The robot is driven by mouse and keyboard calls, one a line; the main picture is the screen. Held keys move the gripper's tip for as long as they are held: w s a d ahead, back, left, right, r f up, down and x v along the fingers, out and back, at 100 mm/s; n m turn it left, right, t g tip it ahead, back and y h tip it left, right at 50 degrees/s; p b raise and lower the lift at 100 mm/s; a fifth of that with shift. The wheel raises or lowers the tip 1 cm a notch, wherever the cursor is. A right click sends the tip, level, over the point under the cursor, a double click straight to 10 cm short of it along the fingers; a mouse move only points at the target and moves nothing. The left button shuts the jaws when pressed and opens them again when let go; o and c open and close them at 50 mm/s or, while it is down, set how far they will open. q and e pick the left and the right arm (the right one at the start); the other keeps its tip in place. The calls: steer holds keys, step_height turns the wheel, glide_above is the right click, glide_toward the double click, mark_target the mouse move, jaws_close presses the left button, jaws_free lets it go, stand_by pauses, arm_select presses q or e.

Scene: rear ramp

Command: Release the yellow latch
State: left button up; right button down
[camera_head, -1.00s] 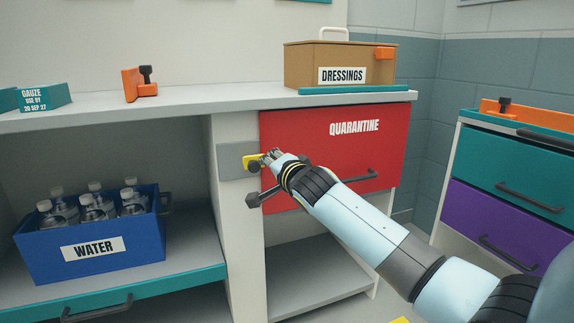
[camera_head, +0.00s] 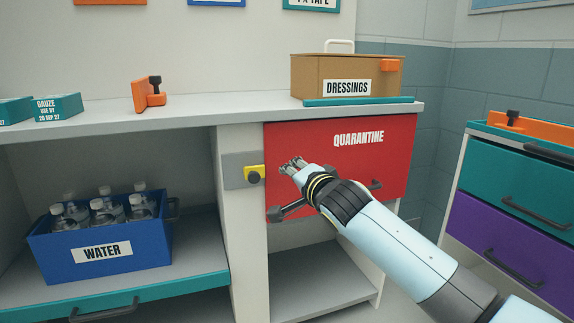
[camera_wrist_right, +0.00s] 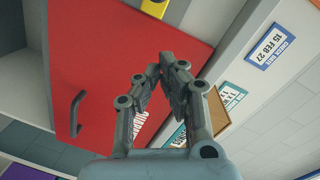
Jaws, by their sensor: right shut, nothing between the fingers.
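The yellow latch (camera_head: 249,169), with a dark round knob, sits on a grey plate (camera_head: 233,171) on the cabinet post, beside the left edge of the red QUARANTINE drawer (camera_head: 340,150). The latch also shows at the top of the right wrist view (camera_wrist_right: 154,8), beyond the red front's edge. My right gripper (camera_head: 293,164) is in front of the red drawer, right of the latch and apart from it. Its fingers are shut and empty; they also show in the right wrist view (camera_wrist_right: 162,70). My left gripper is out of view.
The drawer's dark handle (camera_head: 285,210) is partly hidden behind my right arm. A DRESSINGS box (camera_head: 345,76) and an orange clamp-like piece (camera_head: 147,96) stand on the counter. A blue WATER crate (camera_head: 100,252) is at left; a teal and purple drawer unit (camera_head: 510,185) is at right.

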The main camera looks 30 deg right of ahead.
steer(key=shift+s+a+r, duration=0.1)
steer(key=shift+s, duration=1.1)
steer(key=shift+s+a+r, duration=0.1)
steer(key=shift+s, duration=1.05)
